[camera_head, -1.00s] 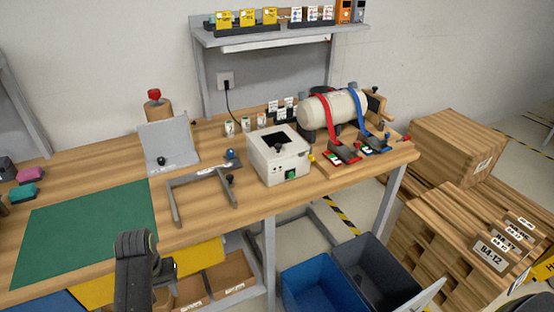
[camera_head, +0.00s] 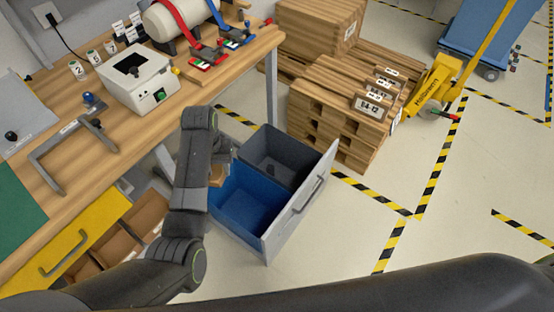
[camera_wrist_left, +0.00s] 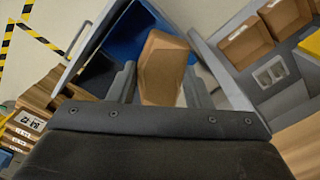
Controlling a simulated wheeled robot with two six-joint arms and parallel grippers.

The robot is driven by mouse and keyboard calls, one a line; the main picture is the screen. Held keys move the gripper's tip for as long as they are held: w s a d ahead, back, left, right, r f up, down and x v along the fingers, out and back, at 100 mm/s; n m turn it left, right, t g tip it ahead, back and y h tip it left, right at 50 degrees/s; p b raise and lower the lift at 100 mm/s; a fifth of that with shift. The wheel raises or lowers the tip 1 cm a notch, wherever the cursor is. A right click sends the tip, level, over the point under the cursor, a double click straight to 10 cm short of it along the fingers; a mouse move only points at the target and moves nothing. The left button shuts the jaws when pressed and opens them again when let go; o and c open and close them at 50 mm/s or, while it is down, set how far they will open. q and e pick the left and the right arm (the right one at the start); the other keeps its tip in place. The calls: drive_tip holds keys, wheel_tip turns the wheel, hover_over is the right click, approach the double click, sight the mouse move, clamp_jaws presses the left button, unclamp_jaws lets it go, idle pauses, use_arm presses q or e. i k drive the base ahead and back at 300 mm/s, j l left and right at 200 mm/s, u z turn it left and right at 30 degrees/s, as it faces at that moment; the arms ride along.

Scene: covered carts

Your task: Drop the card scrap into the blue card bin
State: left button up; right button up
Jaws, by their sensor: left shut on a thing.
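The card scrap (camera_wrist_left: 163,68) is a brown folded piece between the two fingers of my left gripper (camera_wrist_left: 162,88) in the left wrist view. My left gripper is shut on it. In the head view the gripper (camera_head: 221,168) is partly hidden by its own arm, and a bit of the brown scrap (camera_head: 216,177) shows beside it. The blue card bin (camera_head: 247,203) is open at the top, and the scrap is at its left upper side in the picture. The blue bin (camera_wrist_left: 124,36) shows behind the scrap in the left wrist view. My right gripper is out of view.
A grey bin (camera_head: 285,150) adjoins the blue one, with a pale front panel (camera_head: 300,198) on their right. The workbench (camera_head: 110,145) and its yellow drawer (camera_head: 70,248) are left. Stacked wooden pallets (camera_head: 335,105) stand behind. The floor on the right is open.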

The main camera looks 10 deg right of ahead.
sight(248, 220)
drive_tip(key=j+z, duration=0.1)
drive_tip(key=z, duration=0.35)
drive_tip(key=i+j+z, duration=0.1)
drive_tip(key=z, duration=0.35)
drive_tip(key=j+z, duration=0.15)
drive_tip(key=z, duration=0.3)
drive_tip(key=j, duration=1.5)
